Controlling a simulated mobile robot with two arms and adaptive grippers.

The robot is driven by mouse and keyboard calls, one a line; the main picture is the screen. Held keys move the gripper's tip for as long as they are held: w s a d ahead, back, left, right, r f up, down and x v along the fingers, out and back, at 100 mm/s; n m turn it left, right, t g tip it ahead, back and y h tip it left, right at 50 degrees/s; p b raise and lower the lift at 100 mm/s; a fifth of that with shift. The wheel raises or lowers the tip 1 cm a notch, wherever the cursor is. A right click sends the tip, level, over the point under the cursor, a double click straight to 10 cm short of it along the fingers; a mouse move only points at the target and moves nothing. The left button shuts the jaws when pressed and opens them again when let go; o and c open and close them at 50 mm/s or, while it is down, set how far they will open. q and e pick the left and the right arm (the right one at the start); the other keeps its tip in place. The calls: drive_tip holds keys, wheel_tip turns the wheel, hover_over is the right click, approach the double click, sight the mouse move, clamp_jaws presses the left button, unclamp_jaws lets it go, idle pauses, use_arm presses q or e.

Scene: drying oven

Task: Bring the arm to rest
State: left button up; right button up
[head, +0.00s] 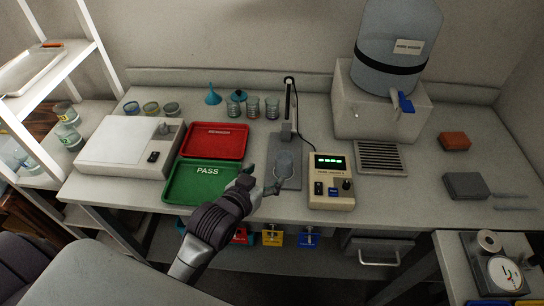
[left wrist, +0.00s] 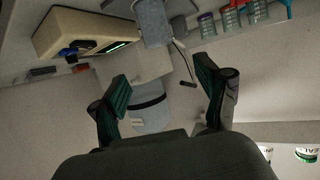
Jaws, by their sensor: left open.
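My left gripper (head: 262,183) reaches in over the front edge of the bench, just right of the green PASS tray (head: 190,194). Its fingers are spread with nothing seen between them. The fingertips are close to a grey rounded piece (head: 284,162) on the stand (head: 287,131); I cannot tell whether they touch it. In the left wrist view the two fingers of the gripper (left wrist: 163,86) stand wide apart, with a grey cylinder (left wrist: 150,22) beyond them. My right gripper is not in view.
A beige meter (head: 331,196) with a lit display stands right of the stand. A red tray (head: 214,140) lies behind the green one, and a white device (head: 122,152) stands to the left. A water container (head: 393,60) is at the back right. Coloured clamps (head: 272,238) hang below the bench.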

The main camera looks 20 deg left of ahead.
use_arm(q)
drive_tip(key=s+a+f+g+y, duration=0.1)
drive_tip(key=s+f+g, duration=0.4)
drive_tip(key=s, duration=0.6)
drive_tip(key=s+a+f+g, duration=0.1)
drive_tip(key=s+f+g, duration=0.35)
drive_tip(key=s, duration=0.55)
wheel_tip(320, 180, down, 23)
drive_tip(key=s+m+g, duration=0.1)
drive_tip(key=g, duration=0.1)
drive_tip(key=s+a+f, duration=0.3)
drive_tip(key=s+f, duration=1.4)
drive_tip(key=f, duration=0.1)
drive_tip(key=shift+s+f+g+b, duration=0.25)
drive_tip(key=shift+f+g+b, duration=0.1)
drive_tip(key=shift+g, duration=0.1)
